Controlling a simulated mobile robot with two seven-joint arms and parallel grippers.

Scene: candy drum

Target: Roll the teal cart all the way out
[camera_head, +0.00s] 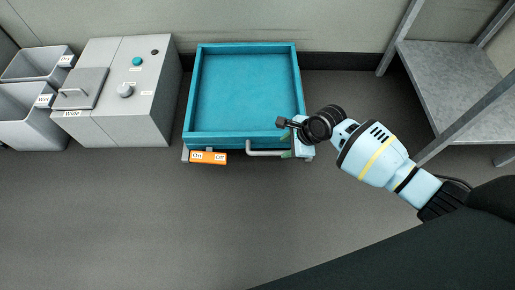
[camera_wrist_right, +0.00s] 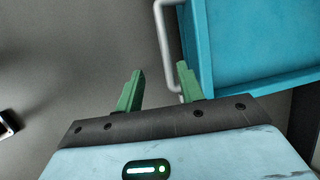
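The teal cart (camera_head: 235,138) is an open, empty-looking tray against the back wall in the head view; it also shows at the upper right of the wrist view (camera_wrist_right: 218,70). Its grey bar handle (camera_head: 265,153) sticks out from the front right and shows in the wrist view (camera_wrist_right: 163,40). My right gripper (camera_head: 283,147) is at the handle's right end. In the wrist view its green fingers (camera_wrist_right: 160,69) are apart, and the handle appears between them, closer to the right finger. I cannot tell whether they touch. My left gripper is not in view.
An orange On/Off pedal (camera_head: 208,157) is at the cart's front left. A grey machine (camera_head: 148,105) labelled Wide stands left, with grey bins (camera_head: 30,110) beyond it. A metal shelf (camera_head: 450,85) is at the right. The floor in front is clear.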

